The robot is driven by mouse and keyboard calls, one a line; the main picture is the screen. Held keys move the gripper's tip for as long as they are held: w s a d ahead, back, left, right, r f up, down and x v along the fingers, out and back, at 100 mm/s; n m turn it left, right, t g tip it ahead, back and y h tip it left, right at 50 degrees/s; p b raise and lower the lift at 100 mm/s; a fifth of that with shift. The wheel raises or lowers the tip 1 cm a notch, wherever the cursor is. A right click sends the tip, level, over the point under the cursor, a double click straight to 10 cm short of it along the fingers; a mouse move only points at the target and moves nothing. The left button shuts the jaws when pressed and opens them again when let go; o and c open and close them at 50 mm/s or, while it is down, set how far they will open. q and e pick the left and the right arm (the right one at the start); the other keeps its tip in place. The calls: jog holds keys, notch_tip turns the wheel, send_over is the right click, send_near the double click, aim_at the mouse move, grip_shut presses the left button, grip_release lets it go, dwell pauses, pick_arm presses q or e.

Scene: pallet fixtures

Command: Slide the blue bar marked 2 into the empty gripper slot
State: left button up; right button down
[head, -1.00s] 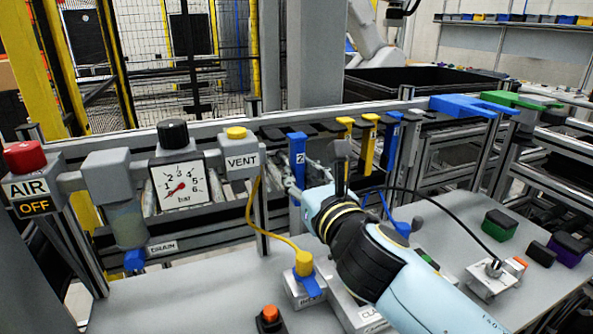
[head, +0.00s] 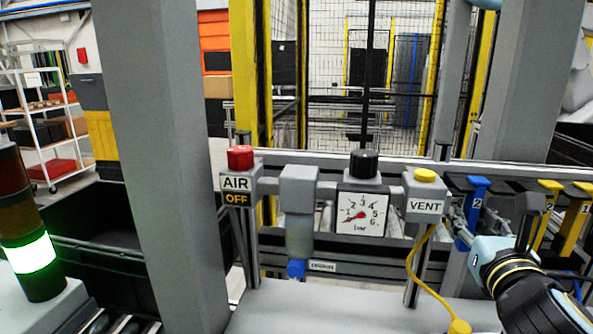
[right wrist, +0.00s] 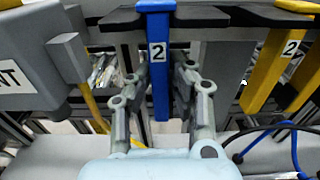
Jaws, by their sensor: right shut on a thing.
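The blue bar marked 2 (head: 471,205) hangs upright from a dark holder on the rail at the right of the head view. It also shows in the right wrist view (right wrist: 158,28), its top level with the dark holders. My right gripper (right wrist: 162,82) is shut on this bar, one finger on each side below the number. In the head view, the right gripper (head: 466,223) is at the bar, partly hidden by its wrist. I cannot tell which place is the empty gripper slot. My left gripper is not in view.
Yellow bars marked 2 (head: 546,212) and 1 (head: 574,222) hang to the right. The grey VENT block (head: 424,190) with its yellow hose (head: 417,268) stands close left. A pressure gauge (head: 361,213) and the AIR OFF block (head: 238,188) are further left.

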jog(key=shift+w+d, duration=0.1)
jog(key=shift+w, duration=0.2)
